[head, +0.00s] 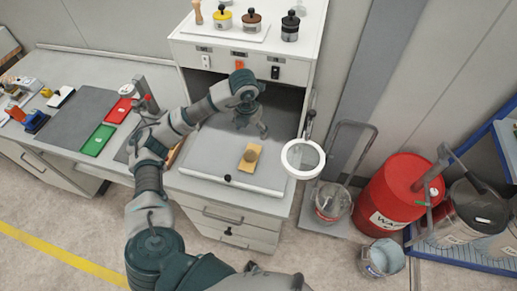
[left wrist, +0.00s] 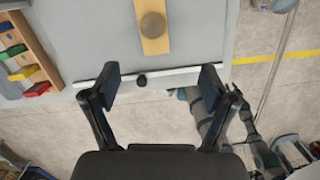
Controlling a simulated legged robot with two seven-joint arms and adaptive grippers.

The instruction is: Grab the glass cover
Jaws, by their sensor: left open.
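The glass cover (head: 206,157) appears as a flat grey panel at the front of the white cabinet, with a pale front edge and a small black knob (head: 227,178). In the left wrist view the cover's pale edge (left wrist: 180,72) runs across between my fingers, with the black knob (left wrist: 140,80) near the middle. My left gripper (head: 252,126) is open and empty, above the panel toward its back. The left wrist view shows its two fingers (left wrist: 160,85) spread on either side of the knob; contact cannot be seen. My right gripper is not in view.
A wooden block (head: 246,163) with a round piece lies at the panel's middle. A white ring-shaped lamp (head: 303,159) stands at the right edge. A counter with a green tray (head: 98,140) is left. A red drum (head: 399,191) and a bucket (head: 382,257) stand right.

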